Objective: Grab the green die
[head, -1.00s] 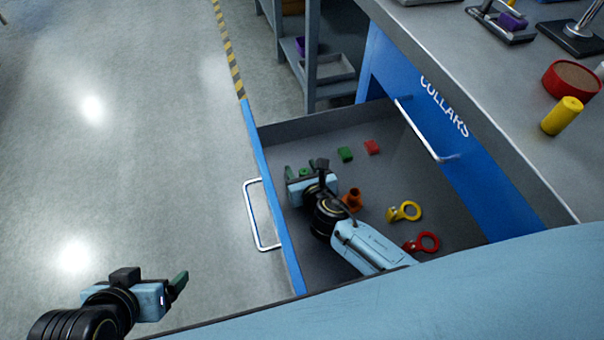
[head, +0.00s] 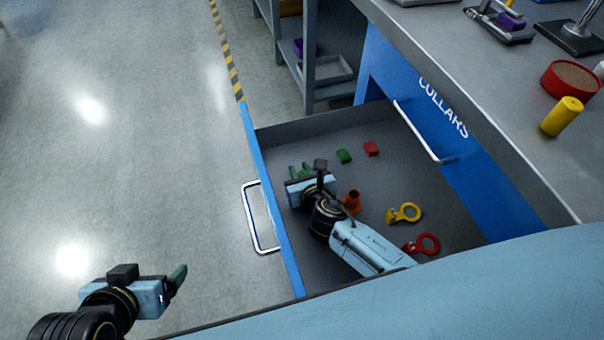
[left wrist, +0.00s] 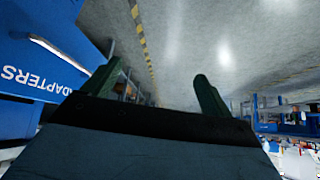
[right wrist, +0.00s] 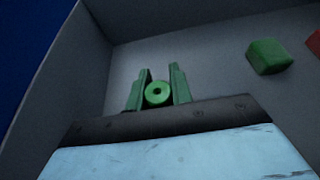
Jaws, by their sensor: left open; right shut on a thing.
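My right gripper (head: 301,171) is low inside the open drawer, near its left side. In the right wrist view, its green fingers are shut on a small green round piece with a hole (right wrist: 157,93). In the head view this piece is hard to tell from the fingers. A green block (head: 344,156), also in the right wrist view (right wrist: 268,57), lies on the drawer floor to the right, apart from the gripper. I cannot tell from looks alone which green piece is the die. My left gripper (head: 177,278) is open and empty outside the drawer; its spread fingers show in the left wrist view (left wrist: 160,88).
The drawer (head: 262,165) also holds a red block (head: 371,148), an orange flanged piece (head: 350,201), a yellow ring piece (head: 409,212) and a red ring piece (head: 428,243). The drawer walls stand close to my right gripper. Open floor lies to the left.

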